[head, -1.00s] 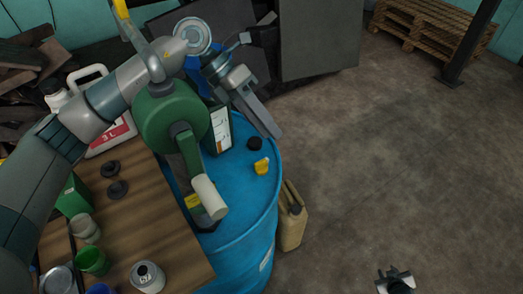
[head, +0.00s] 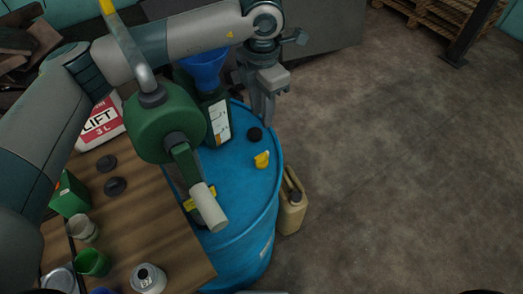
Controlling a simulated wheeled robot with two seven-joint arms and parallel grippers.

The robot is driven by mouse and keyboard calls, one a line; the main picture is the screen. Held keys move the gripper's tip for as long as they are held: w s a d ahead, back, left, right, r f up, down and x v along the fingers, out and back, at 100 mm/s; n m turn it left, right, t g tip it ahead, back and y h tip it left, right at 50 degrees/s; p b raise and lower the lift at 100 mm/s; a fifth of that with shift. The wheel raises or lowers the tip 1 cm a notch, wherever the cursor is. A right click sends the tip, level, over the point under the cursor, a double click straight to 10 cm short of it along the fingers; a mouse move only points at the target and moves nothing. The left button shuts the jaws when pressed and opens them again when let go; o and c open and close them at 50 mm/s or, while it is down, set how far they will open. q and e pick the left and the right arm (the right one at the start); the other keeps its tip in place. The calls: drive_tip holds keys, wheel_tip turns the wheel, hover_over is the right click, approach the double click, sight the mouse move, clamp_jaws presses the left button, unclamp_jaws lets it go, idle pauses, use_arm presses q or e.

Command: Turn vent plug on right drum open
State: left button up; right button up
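The blue drum (head: 235,235) stands right of the wooden table. On its top are a yellow plug with a raised tab (head: 262,160) and a round black cap (head: 255,134). I cannot tell for certain which is the vent plug; both are apart from my gripper. My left gripper (head: 264,120) points down near the drum's far rim, behind the black cap in the picture. Nothing shows held in it; the gap between its fingers is not clear from this angle. My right gripper is out of view.
A green hand pump (head: 168,125) with a pale handle and a dark bottle (head: 217,120) with a blue funnel (head: 203,68) stand beside the plugs. A tan jerrycan (head: 291,208) stands right of the drum. The table (head: 150,225) holds cans and cups.

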sight(262, 155)
use_arm(q)
drive_tip(key=shift+f, duration=0.1)
wheel_tip(262, 155, down, 16)
drive_tip(key=p, duration=0.7)
drive_tip(key=shift+f, duration=0.6)
clamp_jaws()
